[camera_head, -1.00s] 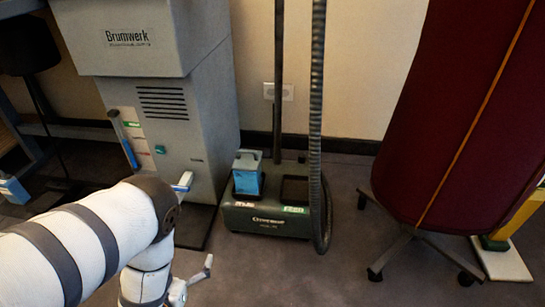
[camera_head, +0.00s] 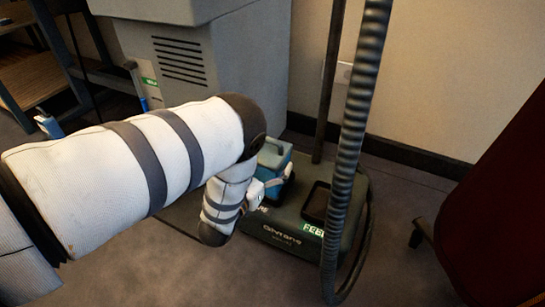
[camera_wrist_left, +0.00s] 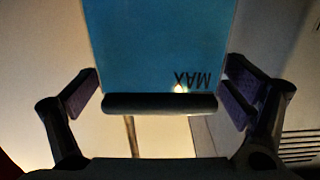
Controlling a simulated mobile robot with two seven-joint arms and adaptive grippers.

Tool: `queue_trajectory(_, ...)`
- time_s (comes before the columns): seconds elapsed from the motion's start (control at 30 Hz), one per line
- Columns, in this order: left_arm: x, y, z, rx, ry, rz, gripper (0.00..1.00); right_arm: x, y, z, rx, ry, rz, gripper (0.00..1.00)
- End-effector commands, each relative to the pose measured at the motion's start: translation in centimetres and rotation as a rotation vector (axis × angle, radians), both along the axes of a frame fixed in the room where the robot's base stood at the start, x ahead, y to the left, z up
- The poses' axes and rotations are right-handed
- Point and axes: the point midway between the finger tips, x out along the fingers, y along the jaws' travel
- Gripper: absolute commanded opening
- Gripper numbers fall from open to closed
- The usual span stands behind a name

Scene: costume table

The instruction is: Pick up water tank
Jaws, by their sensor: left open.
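The water tank (camera_head: 272,158) is blue with a grey top and sits upright in the left side of the dark green steamer base (camera_head: 290,226). My left gripper (camera_head: 268,186) is at the tank's near side, partly covering it in the head view. In the left wrist view the blue tank (camera_wrist_left: 160,45) fills the upper middle, with a "MAX" mark and a black bar along its edge. The open fingers of my left gripper (camera_wrist_left: 160,94) stand on both sides of it, with gaps showing beside the tank. My right gripper is not in view.
A ribbed hose (camera_head: 353,130) and a dark pole (camera_head: 330,80) rise from the steamer, close right of the tank. An empty dark recess (camera_head: 316,203) lies beside it. A grey machine (camera_head: 185,60) stands behind left, and a dark red padded thing (camera_head: 490,220) at the right.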

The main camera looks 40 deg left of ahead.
Motion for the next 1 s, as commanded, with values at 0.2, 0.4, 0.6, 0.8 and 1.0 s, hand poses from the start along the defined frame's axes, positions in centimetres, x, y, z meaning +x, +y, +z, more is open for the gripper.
queue_trajectory(0.2,2.2,0.5,-0.1,0.0,0.001,0.0,0.94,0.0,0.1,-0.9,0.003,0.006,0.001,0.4)
queue_trajectory(0.4,2.1,0.5,0.0,0.0,0.001,0.0,0.83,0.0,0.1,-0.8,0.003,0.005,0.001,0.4)
queue_trajectory(0.6,2.1,0.5,-0.1,0.0,0.001,0.0,0.38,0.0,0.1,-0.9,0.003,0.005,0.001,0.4)
queue_trajectory(0.8,2.2,0.5,0.1,0.001,-0.005,0.0,0.15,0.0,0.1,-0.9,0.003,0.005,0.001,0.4)
queue_trajectory(1.0,2.2,0.5,0.8,0.001,-0.006,0.0,0.14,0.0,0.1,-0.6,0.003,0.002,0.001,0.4)
